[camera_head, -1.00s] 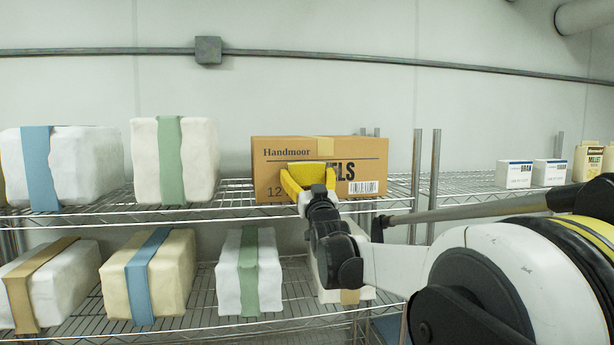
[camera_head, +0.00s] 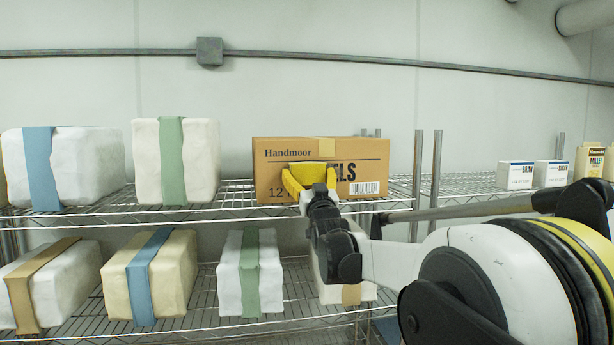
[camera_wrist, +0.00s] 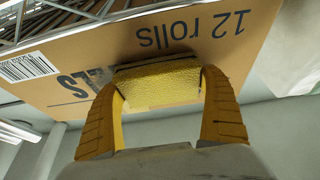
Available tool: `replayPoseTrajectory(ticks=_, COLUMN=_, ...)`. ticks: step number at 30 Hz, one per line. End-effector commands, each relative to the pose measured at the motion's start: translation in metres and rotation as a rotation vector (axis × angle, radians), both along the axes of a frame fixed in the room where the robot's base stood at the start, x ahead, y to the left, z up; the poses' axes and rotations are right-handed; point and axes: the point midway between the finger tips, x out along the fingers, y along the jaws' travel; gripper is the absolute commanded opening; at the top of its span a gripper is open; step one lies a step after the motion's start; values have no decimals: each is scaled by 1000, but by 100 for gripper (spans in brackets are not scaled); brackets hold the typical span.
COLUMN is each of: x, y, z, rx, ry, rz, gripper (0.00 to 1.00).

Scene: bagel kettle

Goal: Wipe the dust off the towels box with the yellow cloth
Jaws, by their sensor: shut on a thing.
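The towels box (camera_head: 373,154) is a brown carton marked "Handmoor", standing on the upper wire shelf in the middle of the head view. In the wrist view its printed front (camera_wrist: 115,55) appears upside down. My gripper (camera_head: 308,178) is in front of the box face and covers part of the lettering. In the wrist view, my gripper (camera_wrist: 160,88) is shut on the yellow cloth (camera_wrist: 158,82), which lies between its two yellow fingers and is against or very close to the box front. I cannot make out any dust on the visible face.
Wrapped white bales (camera_head: 177,165) with coloured bands stand left on the upper shelf (camera_head: 240,205), and more stand on the lower shelf. Small cartons (camera_head: 514,175) stand on the right-hand shelf. Metal posts (camera_head: 435,170) rise just right of the box.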

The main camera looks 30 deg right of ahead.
Motion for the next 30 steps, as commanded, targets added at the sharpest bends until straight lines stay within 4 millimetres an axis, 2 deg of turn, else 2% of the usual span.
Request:
replayPoseTrajectory(ticks=9, x=-10, y=-29, z=0, rx=0, ry=0, rz=-2, gripper=52)
replayPoseTrajectory(ticks=17, x=-13, y=-39, z=0, rx=-1, ry=0, rz=-1, gripper=52)
replayPoseTrajectory(ticks=24, x=-17, y=-61, z=0, rx=-1, ry=-1, rz=-3, gripper=52)
replayPoseTrajectory(ticks=30, x=-20, y=-73, z=0, rx=-1, ry=0, rz=-1, gripper=52)
